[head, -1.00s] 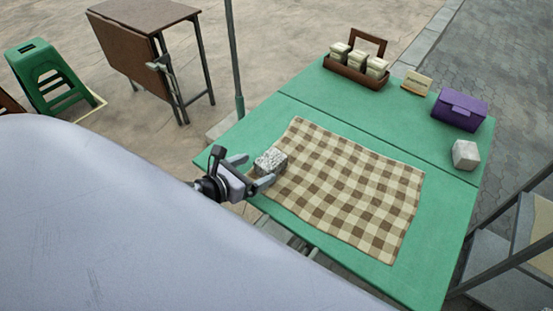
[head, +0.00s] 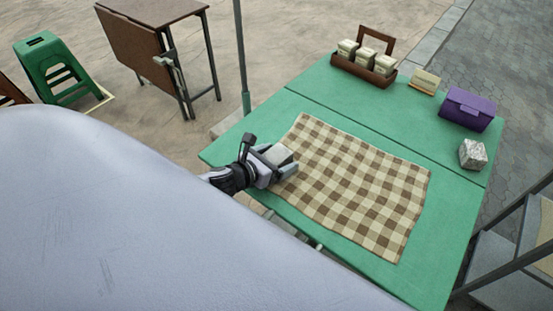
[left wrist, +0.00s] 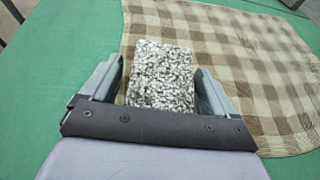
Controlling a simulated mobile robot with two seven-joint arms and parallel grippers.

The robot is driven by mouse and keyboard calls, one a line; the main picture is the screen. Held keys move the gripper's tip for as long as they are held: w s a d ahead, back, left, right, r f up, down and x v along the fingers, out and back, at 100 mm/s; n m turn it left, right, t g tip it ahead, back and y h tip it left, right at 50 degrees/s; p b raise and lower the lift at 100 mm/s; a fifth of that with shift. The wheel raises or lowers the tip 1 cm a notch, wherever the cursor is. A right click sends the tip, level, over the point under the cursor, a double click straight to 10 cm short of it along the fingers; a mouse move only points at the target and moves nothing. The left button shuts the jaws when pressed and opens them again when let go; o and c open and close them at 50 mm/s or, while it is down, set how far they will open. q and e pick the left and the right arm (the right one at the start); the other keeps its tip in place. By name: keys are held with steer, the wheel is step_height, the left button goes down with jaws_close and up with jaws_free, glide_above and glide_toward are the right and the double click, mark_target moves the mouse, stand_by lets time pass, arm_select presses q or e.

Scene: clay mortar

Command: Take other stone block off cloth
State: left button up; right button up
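A speckled grey stone block (head: 279,153) sits at the left edge of the brown and cream checked cloth (head: 350,190). My left gripper (head: 283,165) is low over that edge, with its fingers on either side of the block. In the left wrist view the block (left wrist: 162,75) fills most of the space between the fingers (left wrist: 160,85), with a narrow gap seeming to show on each side. The block's lower part is hidden by the gripper. A second stone block (head: 473,154) stands off the cloth on the right side of the green table. My right gripper is not in view.
The green table (head: 300,108) has a purple box (head: 467,109), a small card (head: 425,81) and a brown wooden carrier (head: 363,73) with several containers along its far side. A pole (head: 241,60) rises behind the table. The middle of the cloth is clear.

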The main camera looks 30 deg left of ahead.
arm_select(q)
steer(key=c, duration=1.3)
steer(key=shift+o, duration=0.2)
steer(key=shift+r, duration=0.15)
